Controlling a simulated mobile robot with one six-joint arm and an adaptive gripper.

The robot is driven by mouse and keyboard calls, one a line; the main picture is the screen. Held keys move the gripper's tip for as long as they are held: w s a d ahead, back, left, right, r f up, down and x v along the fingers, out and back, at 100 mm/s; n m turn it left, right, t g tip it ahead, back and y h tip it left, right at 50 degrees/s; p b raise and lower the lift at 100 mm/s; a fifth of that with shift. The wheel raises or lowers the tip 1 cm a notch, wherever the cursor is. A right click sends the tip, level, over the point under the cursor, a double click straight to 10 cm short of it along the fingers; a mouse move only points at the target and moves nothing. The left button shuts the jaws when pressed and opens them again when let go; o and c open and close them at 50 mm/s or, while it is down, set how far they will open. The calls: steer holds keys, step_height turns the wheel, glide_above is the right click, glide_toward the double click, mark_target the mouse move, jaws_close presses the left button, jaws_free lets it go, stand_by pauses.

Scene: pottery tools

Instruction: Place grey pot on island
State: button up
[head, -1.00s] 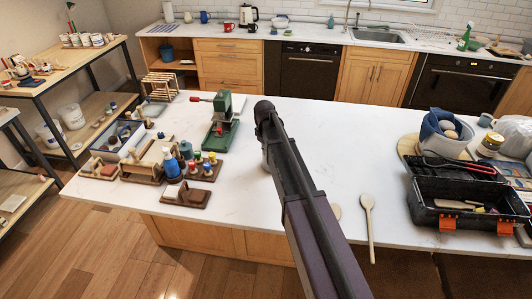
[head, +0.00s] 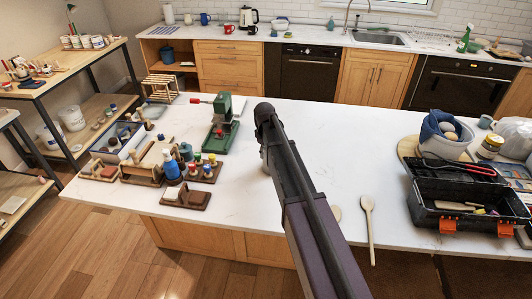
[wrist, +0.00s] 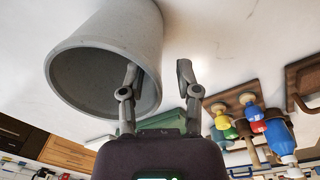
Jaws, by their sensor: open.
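The grey pot (wrist: 130,40) is large at the upper left of the wrist view, which shows the room upside down. It appears to stand upright on the white island top (head: 310,135), its open mouth facing the gripper. My gripper (wrist: 156,75) is open at the pot's rim. One finger overlaps the pot's mouth and looks to be inside; the other is outside, beyond the wall, with a gap between them. In the head view my arm hides most of the pot; only a sliver of grey (head: 264,155) shows beside it.
A wooden spoon (head: 368,220) lies to the right. The middle right is clear.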

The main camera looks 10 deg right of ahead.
steer(key=shift+r, duration=0.15)
step_height(320, 180, up, 12)
steer(key=p, duration=1.2)
steer(key=shift+s+a, duration=0.15)
stand_by(0.5)
steer(key=s+d+m, duration=0.2)
steer(key=s+m, duration=0.1)
steer(key=s, duration=1)
steer(key=s+d+m, duration=0.2)
steer(key=s+m, duration=0.2)
steer(key=s, duration=0.9)
steer(key=shift+s+m, duration=0.3)
steer(key=shift+s, duration=0.1)
steer(key=shift+d, duration=0.1)
